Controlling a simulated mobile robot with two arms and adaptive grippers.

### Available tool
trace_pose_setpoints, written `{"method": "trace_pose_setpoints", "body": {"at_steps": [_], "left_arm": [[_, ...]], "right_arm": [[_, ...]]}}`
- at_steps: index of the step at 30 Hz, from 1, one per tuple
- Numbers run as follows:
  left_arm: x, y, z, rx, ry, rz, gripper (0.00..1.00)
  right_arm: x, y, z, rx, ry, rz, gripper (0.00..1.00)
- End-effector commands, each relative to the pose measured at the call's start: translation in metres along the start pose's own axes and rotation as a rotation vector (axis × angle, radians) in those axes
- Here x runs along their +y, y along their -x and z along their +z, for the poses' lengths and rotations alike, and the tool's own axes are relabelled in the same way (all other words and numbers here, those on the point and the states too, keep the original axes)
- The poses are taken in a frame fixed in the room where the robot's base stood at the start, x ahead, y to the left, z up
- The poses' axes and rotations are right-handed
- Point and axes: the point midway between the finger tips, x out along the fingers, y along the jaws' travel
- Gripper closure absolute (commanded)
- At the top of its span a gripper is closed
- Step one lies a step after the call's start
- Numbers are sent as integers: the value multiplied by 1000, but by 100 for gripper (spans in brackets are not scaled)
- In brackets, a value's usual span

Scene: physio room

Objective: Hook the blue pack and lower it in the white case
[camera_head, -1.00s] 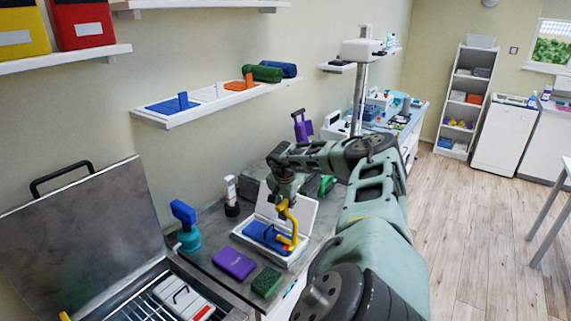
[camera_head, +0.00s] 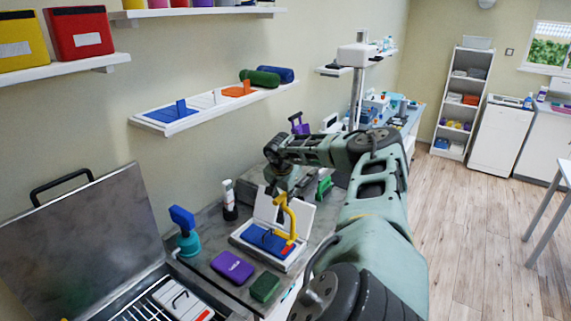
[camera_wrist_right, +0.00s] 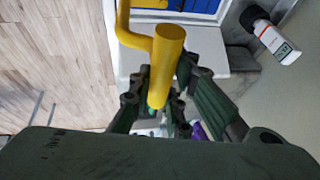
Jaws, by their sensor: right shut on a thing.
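The blue pack (camera_head: 258,242) lies in the open white case (camera_head: 274,265) on the grey worktop, with a thin dark handle on its top. The case lid (camera_head: 299,214) stands up behind it. My right gripper (camera_head: 282,188) is shut on a yellow hook tool (camera_head: 291,220), which hangs down over the right part of the pack. I cannot tell whether the hook is through the handle. The right wrist view shows the fingers (camera_wrist_right: 168,78) around the yellow shaft (camera_wrist_right: 168,45) and part of the blue pack (camera_wrist_right: 195,5). My left gripper is not in view.
A purple pack (camera_head: 233,266) and a green pack (camera_head: 265,287) lie in front of the case.

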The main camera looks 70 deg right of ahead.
Motion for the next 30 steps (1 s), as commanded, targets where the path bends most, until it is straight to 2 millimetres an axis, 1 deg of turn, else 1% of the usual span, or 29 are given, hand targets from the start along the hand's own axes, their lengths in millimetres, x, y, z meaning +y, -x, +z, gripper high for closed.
{"method": "trace_pose_setpoints", "body": {"at_steps": [3, 21, 30], "left_arm": [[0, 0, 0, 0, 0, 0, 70], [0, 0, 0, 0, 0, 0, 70], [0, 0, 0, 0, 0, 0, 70]], "right_arm": [[-2, 10, -4, 0, 0, -2, 100], [-11, 52, -21, 0, 0, -2, 100], [-12, 56, -23, 0, 1, -1, 100]]}}
